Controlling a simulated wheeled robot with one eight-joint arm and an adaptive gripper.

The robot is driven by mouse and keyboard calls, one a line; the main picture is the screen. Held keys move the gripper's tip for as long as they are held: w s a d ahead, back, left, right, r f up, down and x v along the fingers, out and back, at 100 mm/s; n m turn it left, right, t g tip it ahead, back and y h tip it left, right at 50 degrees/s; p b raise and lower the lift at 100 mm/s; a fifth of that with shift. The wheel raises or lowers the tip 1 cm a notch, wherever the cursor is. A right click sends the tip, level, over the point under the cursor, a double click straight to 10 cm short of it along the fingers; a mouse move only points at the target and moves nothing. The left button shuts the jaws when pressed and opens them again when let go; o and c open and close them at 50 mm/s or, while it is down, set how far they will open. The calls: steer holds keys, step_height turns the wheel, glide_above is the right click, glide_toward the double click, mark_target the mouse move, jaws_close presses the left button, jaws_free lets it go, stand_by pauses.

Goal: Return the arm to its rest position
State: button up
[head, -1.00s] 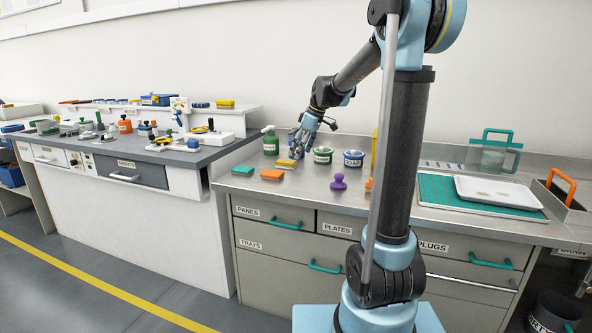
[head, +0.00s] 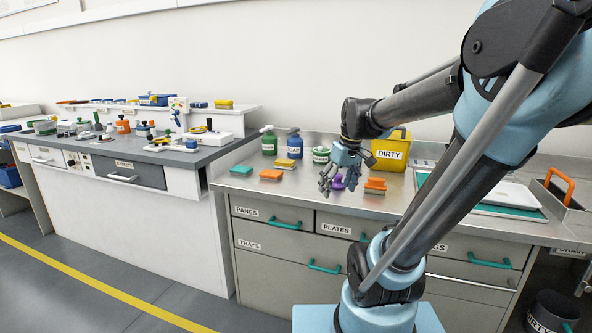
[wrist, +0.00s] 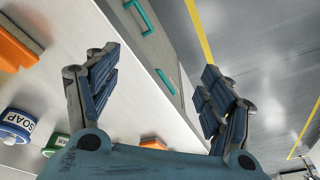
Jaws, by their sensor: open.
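My gripper (head: 334,180) is open and empty. In the head view it hangs over the steel counter (head: 232,184), in front of a purple knob-shaped thing that it partly hides. My arm reaches in from the right and bends down to the gripper.
A yellow bin labelled DIRTY (head: 391,152) stands right behind the gripper. An orange brush (head: 375,186) is just to its right. Green (head: 269,143) and blue (head: 294,145) bottles and several coloured sponges stand to its left. A SOAP pot (wrist: 15,125) shows in the wrist view.

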steer(key=s+d+f+m+h, duration=0.1)
steer(key=s+d+f+m, duration=0.1)
steer(key=s+f, duration=0.3)
steer(key=s+d+f+m, duration=0.3)
steer(key=s+f, duration=0.3)
steer(key=s, duration=0.3)
steer(key=shift+s+d+f+m+h, duration=0.2)
steer(key=shift+d+m+h, duration=0.1)
steer(key=shift+d+h, duration=0.15)
